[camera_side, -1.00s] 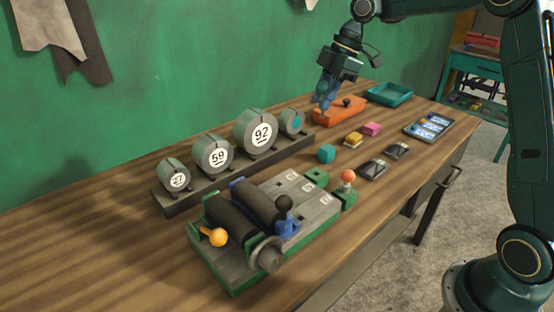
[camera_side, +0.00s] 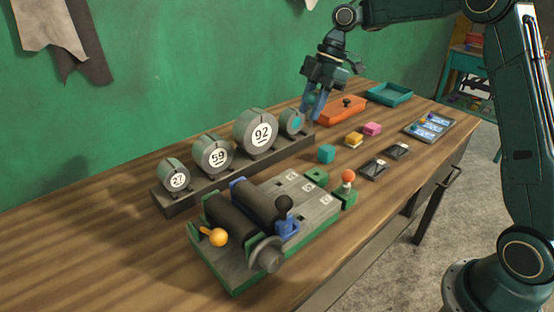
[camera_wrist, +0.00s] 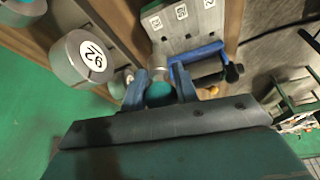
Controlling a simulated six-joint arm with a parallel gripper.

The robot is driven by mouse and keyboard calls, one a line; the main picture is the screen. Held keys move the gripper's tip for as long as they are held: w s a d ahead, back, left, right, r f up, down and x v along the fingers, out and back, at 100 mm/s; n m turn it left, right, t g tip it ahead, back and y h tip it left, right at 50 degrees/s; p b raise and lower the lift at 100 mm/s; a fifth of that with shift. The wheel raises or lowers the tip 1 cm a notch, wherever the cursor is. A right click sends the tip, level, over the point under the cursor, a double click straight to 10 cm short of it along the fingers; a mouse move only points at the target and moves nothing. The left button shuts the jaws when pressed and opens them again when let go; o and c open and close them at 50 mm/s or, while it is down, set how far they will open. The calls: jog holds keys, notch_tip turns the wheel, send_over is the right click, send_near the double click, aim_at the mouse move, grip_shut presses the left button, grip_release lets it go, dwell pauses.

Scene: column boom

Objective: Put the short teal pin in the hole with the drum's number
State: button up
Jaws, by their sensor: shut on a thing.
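My gripper (camera_side: 312,112) hangs over the back of the bench, just right of the drum row. In the wrist view my gripper (camera_wrist: 161,90) is shut on the short teal pin (camera_wrist: 159,94), whose rounded teal end shows between the fingers. Grey drums stand in a row: one marked 27 (camera_side: 174,177), one marked 59 (camera_side: 212,154), one marked 92 (camera_side: 257,132) and a small one with a teal disc (camera_side: 292,122). The 92 drum also shows in the wrist view (camera_wrist: 83,60). The grey plate (camera_side: 292,197) has several white number labels, too small to read surely.
Rollers and a yellow-knobbed lever (camera_side: 216,236) sit at the plate's near end, with a blue lever (camera_side: 286,222). A red-knobbed lever (camera_side: 348,178) stands to its right. An orange block (camera_side: 342,112), a teal tray (camera_side: 389,94) and small coloured blocks lie farther right.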

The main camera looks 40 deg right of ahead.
jog(key=w+a+f+n+g, duration=0.1)
jog(key=a+f+n+g, duration=0.1)
jog(key=a+f+n, duration=0.4)
jog(key=a, duration=0.3)
jog(key=shift+a+n+g, duration=0.2)
jog(key=shift+n+g, duration=0.1)
jog(key=shift+n, duration=0.1)
jog(key=shift+f, duration=0.25)
jog(key=shift+f, duration=2.8)
jog(key=shift+f, duration=1.6)
jog(key=o, duration=1)
jog(key=shift+o, duration=0.2)
